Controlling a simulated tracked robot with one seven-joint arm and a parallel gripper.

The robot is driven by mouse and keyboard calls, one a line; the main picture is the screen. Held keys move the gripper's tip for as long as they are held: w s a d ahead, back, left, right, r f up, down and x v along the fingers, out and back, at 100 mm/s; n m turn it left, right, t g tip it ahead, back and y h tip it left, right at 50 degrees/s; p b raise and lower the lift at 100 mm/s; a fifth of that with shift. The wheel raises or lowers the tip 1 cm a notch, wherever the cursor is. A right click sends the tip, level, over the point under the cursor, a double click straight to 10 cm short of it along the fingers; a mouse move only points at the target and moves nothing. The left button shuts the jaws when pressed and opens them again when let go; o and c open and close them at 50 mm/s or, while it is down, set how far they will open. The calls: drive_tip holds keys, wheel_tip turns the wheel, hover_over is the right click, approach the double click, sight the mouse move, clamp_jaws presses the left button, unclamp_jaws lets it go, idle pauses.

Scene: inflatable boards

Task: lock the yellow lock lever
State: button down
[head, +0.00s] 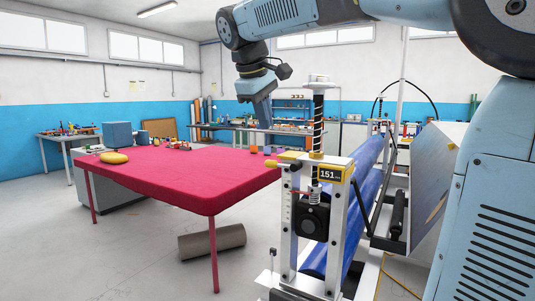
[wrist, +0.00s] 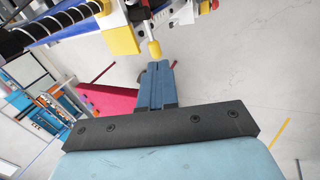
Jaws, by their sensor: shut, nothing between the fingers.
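The yellow lock lever (head: 272,165) sticks out to the left from the top of the near white post of the roller machine, in the head view. In the wrist view its yellow tip (wrist: 154,49) shows just beyond my fingertips. My gripper (head: 266,124) points down, above and a little left of the lever in the head view. Its blue fingers (wrist: 156,66) are shut together and empty. In the wrist view the fingertips look close to the lever tip; I cannot tell whether they touch.
The machine has a yellow display housing (head: 334,173) reading 151, a tall black spring post (head: 318,120) and a blue roller (head: 365,190). A red-covered table (head: 190,175) stands left of it. A dark roll (head: 212,242) lies on the floor below. Open floor lies at front left.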

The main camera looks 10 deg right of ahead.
sight(270, 161)
drive_tip(key=shift+n+h, duration=0.3)
drive_tip(key=shift+n, duration=0.2)
drive_tip(key=w+a+r, duration=0.2)
drive_tip(key=w, duration=0.1)
drive_tip(key=shift+a+r, duration=0.1)
drive_tip(key=shift+a, duration=0.15)
drive_tip(key=x, duration=1.4)
drive_tip(key=shift+d, duration=0.2)
